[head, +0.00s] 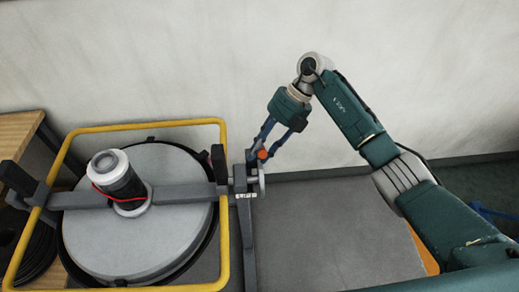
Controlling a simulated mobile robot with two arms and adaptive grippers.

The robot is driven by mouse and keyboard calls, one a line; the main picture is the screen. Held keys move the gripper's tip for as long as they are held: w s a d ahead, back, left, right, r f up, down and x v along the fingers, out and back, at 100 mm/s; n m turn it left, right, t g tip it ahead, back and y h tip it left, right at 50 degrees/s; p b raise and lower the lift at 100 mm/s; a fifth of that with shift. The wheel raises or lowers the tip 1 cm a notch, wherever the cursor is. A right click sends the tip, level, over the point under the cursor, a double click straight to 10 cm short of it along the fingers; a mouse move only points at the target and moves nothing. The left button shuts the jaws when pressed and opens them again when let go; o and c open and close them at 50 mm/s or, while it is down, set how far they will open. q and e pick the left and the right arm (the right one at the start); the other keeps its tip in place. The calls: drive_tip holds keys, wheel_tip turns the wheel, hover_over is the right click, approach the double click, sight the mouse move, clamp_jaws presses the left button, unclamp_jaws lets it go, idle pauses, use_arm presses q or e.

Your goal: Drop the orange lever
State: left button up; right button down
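The orange lever (262,154) shows as a small orange end at the grey bracket on the right side of the tank's crossbar. My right gripper (261,150) reaches down to it from the upper right. Its two dark blue fingers come close together at the tips, with the orange end between them, and look shut on it. The fingers and bracket hide most of the lever. My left gripper is not in view.
A round grey tank lid (170,240) with a dark cylinder (118,180) lies left, inside a yellow tubular frame (150,125). A grey crossbar (185,194) spans it. A wooden table (15,130) stands far left. A pale wall is behind; the grey surface (330,230) at right is clear.

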drive_tip(key=shift+f, duration=0.1)
drive_tip(key=shift+s+d+f+t+p, duration=0.1)
drive_tip(key=shift+s+f+t+p, duration=0.2)
drive_tip(key=shift+s+f+t, duration=0.25)
drive_tip(key=s+f+t, duration=0.1)
drive_tip(key=s+f+n+t+b, duration=0.1)
drive_tip(key=f, duration=0.1)
drive_tip(key=s+f+t+b, duration=0.1)
drive_tip(key=shift+s+f+t, duration=0.2)
drive_tip(key=shift+f+t, duration=0.05)
drive_tip(key=shift+s+f+n+t+b, duration=0.2)
drive_tip(key=shift+f+n+t+b, duration=0.05)
drive_tip(key=shift+f+t+b, duration=0.3)
drive_tip(key=shift+s+f+n+t+b, duration=0.25)
drive_tip(key=shift+f+t+b, duration=0.15)
drive_tip(key=shift+b, duration=0.2)
drive_tip(key=c, duration=1.3)
unclamp_jaws()
drive_tip(key=shift+w, duration=0.1)
drive_tip(key=shift+r, duration=0.15)
